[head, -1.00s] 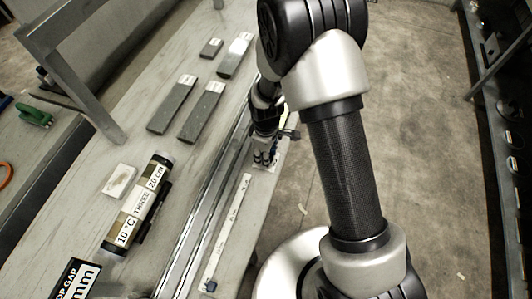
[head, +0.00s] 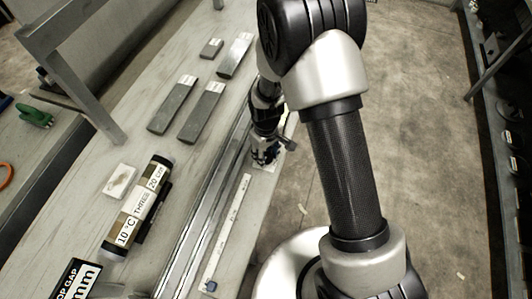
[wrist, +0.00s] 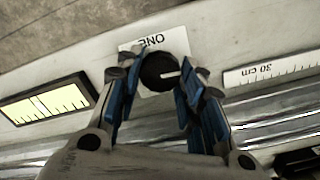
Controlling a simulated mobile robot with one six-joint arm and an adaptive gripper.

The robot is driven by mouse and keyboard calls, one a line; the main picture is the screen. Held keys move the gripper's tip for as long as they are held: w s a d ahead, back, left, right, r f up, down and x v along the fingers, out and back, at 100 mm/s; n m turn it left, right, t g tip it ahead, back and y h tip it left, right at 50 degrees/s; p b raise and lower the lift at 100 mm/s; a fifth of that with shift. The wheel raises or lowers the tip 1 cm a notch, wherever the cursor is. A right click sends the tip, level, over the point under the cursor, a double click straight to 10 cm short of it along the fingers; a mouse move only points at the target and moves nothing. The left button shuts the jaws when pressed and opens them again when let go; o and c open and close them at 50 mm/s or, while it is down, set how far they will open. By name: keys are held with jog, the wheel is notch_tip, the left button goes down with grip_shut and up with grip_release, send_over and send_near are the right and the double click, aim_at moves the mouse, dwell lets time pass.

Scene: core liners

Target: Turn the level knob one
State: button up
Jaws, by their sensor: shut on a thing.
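The level knob one (wrist: 158,70) is a round black knob with a pale pointer mark toward its right side. It sits on a white plate labelled ONE (wrist: 140,47), which reads upside down in the wrist view. My gripper (wrist: 160,82) has its blue-padded fingers on either side of the knob and is shut on it. A level vial (wrist: 45,101) with a yellow face and dark ticks lies left of the knob in a black frame. In the head view my gripper (head: 264,158) is down at the bench's right edge, and the knob is hidden there.
A white scale strip (wrist: 272,72) marked 30 cm lies right of the knob. Metal rails (head: 205,220) run along the bench. A labelled core tube (head: 138,205), a white block (head: 119,181) and several grey slabs (head: 201,111) lie left of the rails.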

aim_at(266, 156)
jog(key=o, duration=1.1)
jog(key=shift+c, duration=0.2)
notch_tip(266, 156, up, 12)
